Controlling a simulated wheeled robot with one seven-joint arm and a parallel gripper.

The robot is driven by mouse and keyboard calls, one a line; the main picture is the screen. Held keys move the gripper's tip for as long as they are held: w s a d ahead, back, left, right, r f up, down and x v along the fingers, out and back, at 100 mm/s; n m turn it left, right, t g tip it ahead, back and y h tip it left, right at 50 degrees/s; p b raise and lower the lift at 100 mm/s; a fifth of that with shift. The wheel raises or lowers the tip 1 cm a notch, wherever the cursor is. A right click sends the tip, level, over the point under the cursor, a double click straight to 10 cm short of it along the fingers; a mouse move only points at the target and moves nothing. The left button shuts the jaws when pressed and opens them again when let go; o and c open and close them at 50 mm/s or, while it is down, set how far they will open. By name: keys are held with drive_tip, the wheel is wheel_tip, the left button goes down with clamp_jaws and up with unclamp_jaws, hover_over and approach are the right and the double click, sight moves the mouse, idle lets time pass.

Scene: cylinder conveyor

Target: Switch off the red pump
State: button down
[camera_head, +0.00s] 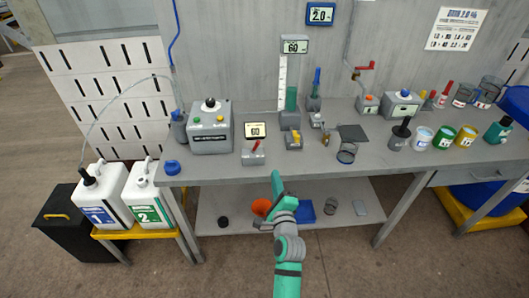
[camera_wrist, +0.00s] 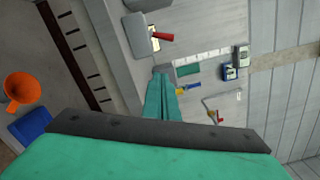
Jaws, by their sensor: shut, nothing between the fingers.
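A red lever also shows in the wrist view (camera_wrist: 161,37). I cannot tell which of these is the red pump. My gripper (camera_head: 276,177) is in front of the bench edge, apart from the red lever and to its lower right. In the wrist view its fingers (camera_wrist: 163,75) are together and empty.
A grey control box (camera_head: 210,128) stands to the left. An orange funnel (camera_head: 261,207) and blue tray (camera_head: 305,212) lie on the shelf below. The bench front around the lever is mostly clear.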

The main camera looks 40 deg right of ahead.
sight(263, 157)
drive_tip(key=shift+w+d+r, duration=0.1)
drive_tip(key=shift+d+r, duration=0.15)
drive_tip(key=x, duration=0.9)
drive_tip(key=shift+d, duration=0.2)
drive_tip(key=shift+w+a+r, duration=0.15)
drive_tip(key=shift+w+a, duration=0.1)
drive_tip(key=shift+w, duration=0.25)
drive_tip(key=shift+w+a+r, duration=0.2)
drive_tip(key=shift+w+a, duration=0.05)
drive_tip(key=shift+w, duration=0.2)
drive_tip(key=shift+w+a+r, duration=0.5)
drive_tip(key=shift+w+a, duration=0.2)
drive_tip(key=shift+w+a, duration=0.15)
